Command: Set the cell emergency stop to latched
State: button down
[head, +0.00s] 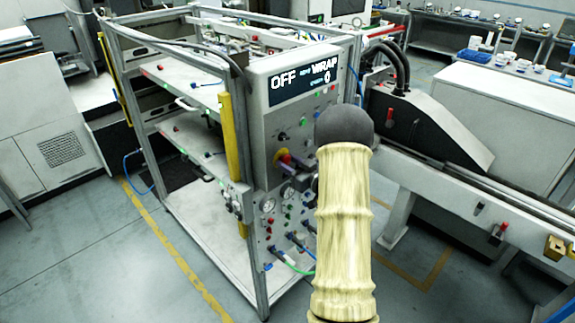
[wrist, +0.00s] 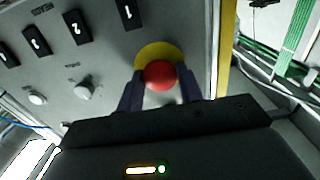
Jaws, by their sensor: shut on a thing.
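The cell emergency stop is a red round button (wrist: 160,74) on a yellow ring (wrist: 157,51), on a grey panel in the wrist view. My gripper (wrist: 160,88) has one dark finger on each side of the red button and is shut on it. In the head view the yellow and red of the emergency stop (head: 283,157) show on the panel front, with the dark end of my gripper (head: 291,168) against it. My arm hides part of the panel there. I cannot tell whether the button is pressed in.
A display (head: 302,82) above reads OFF and WRAP. Black numbered tags (wrist: 77,27) and pale knobs (wrist: 83,90) lie left of the button in the wrist view. Gauges (head: 268,205) and hoses (head: 297,266) are lower on the panel. A yellow post (head: 229,137) edges it.

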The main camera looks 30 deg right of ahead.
jog(key=c, duration=1.2)
grip_release()
jog(key=shift+a, duration=0.1)
jog(key=o, duration=0.3)
jog(key=shift+w, duration=0.2)
jog(key=shift+s, duration=0.2)
jog(key=b+v, duration=0.6)
jog(key=v, duration=1.1)
